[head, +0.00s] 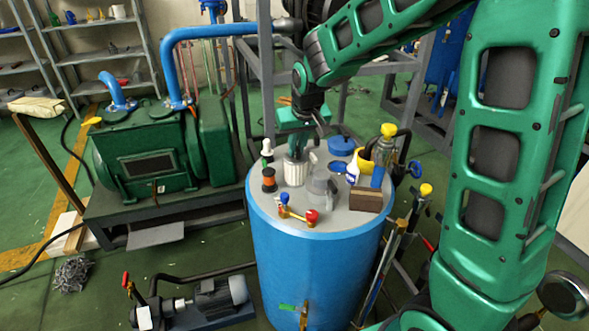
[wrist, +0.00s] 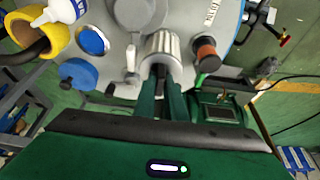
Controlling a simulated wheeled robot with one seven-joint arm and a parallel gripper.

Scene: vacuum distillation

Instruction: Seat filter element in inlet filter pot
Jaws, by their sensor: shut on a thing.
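A pale, pleated cylindrical filter element (head: 297,170) is on or just above the grey top of the blue drum (head: 318,262). In the wrist view the ribbed filter element (wrist: 160,45) lies between my fingertips. My gripper (head: 299,148) comes down over it from above and is shut on it; its green fingers also show in the wrist view (wrist: 161,78). Whether the element touches the drum top cannot be told. A grey, see-through pot (head: 322,186), seemingly the filter pot, stands close to its right and front. The pot is partly cut off in the wrist view (wrist: 138,12).
The drum top is crowded: a dark and orange spool (head: 269,182), a brass valve piece with red and blue ends (head: 298,212), a brown box (head: 365,199), a blue lid-like part (head: 341,144) and bottles at right. A green pump (head: 150,150) stands left.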

